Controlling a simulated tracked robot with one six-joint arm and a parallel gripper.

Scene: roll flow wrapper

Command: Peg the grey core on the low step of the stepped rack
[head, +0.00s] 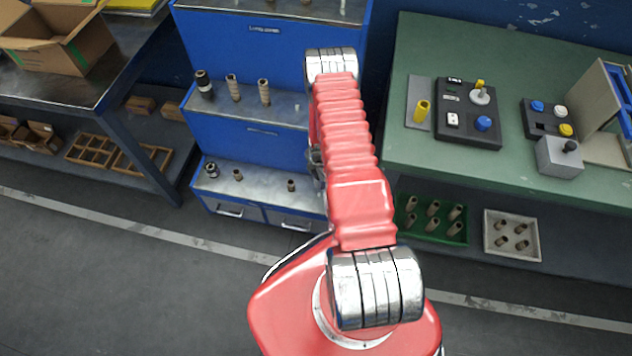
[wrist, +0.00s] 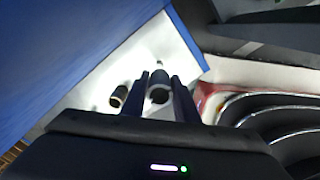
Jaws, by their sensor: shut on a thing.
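The blue stepped rack (head: 262,137) stands ahead, with its low step (head: 262,190) at the bottom. In the wrist view my gripper (wrist: 161,92) is shut on a dark grey core (wrist: 159,78), seen nearly end-on between the two fingers. The bright step surface (wrist: 97,84) lies behind it; I cannot tell whether the core touches it. A dark core with a pale band (wrist: 118,97) stands left of the fingers. In the head view my red arm hides most of the gripper and the held core.
The low step bears a black-and-silver core (head: 212,169) and two small brown pieces (head: 238,175) (head: 291,185). Several cores, one being brown (head: 264,92), stand on the middle step. A green bench (head: 420,150) is on the right, a dark table (head: 80,83) on the left.

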